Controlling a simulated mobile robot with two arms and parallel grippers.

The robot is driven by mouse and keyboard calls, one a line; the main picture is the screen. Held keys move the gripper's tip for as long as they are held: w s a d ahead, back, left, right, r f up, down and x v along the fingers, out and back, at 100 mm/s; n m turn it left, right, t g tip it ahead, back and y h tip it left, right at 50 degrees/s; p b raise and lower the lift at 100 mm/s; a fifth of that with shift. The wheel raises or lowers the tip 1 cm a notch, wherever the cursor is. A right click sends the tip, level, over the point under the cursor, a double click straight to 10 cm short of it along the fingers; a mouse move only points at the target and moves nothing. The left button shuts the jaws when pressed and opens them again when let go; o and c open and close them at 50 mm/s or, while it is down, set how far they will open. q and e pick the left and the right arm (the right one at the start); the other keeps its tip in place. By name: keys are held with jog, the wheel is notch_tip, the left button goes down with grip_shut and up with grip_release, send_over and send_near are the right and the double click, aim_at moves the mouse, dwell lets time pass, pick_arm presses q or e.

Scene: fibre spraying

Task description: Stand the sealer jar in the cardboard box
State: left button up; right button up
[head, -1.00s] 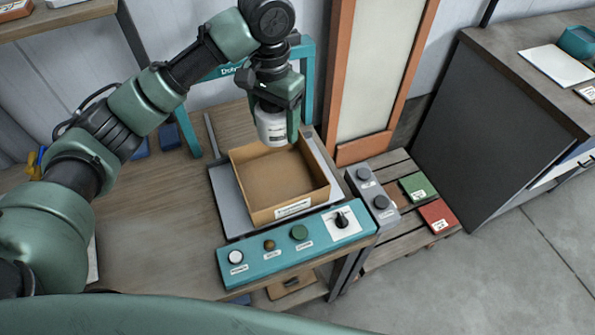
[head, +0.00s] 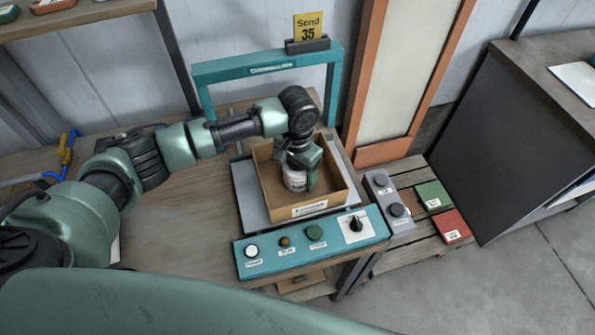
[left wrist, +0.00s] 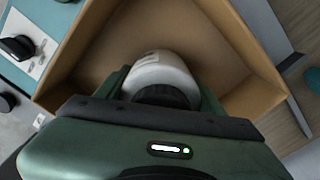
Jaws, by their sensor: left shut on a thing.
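The sealer jar (head: 295,180) is white with a dark lid. It is upright inside the open cardboard box (head: 331,202), low between its walls. In the left wrist view the jar (left wrist: 160,68) shows between my fingers, with the box's bare floor and walls (left wrist: 262,97) around it. My left gripper (head: 301,172) points down into the box and is shut on the jar. I cannot tell whether the jar's base touches the box floor. My right gripper is in no view.
The box stands on a grey plate (head: 250,205) under a teal frame (head: 265,68) with a "Send 35" card (head: 308,29). A teal button panel (head: 312,243) lies in front. A grey switch box (head: 390,203) and green and red blocks are to the right.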

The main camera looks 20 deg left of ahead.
pick_arm(q)
jog(key=shift+f, duration=0.1)
jog(key=o, duration=1.7)
jog(key=shift+f, duration=0.1)
jog(key=shift+c, duration=0.2)
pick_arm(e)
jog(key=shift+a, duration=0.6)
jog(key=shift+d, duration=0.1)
pick_arm(q)
jog(key=shift+r, duration=0.5)
notch_tip(320, 180, up, 11)
jog(key=shift+r+b, duration=0.2)
jog(key=shift+b, duration=0.7)
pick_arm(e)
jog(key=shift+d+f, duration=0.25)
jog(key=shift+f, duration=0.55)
pick_arm(q)
jog(key=shift+s+f, duration=0.1)
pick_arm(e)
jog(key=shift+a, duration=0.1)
